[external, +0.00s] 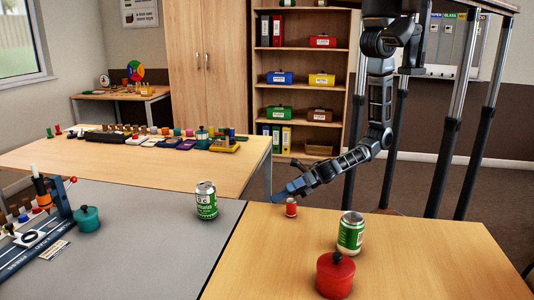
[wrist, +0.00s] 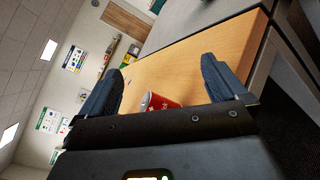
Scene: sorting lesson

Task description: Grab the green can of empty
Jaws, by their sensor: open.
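A green and white can (external: 207,200) stands upright on the grey tabletop. A second green and white can (external: 350,233) stands on the wooden table at the right, just behind a red lidded pot. In the wrist view my gripper (wrist: 160,65) is open, fingers wide apart. A small red can (external: 291,208) is close to it; in the wrist view the red can (wrist: 160,102) shows between the fingers, partly hidden by the gripper body. Which can is empty cannot be told.
The red pot (external: 335,276) stands at the front of the wooden table (external: 430,265). A teal pot (external: 87,219) and a sorting rack stand on the grey tabletop (external: 150,240). Several small items line the back table. The right part of the wooden table is clear.

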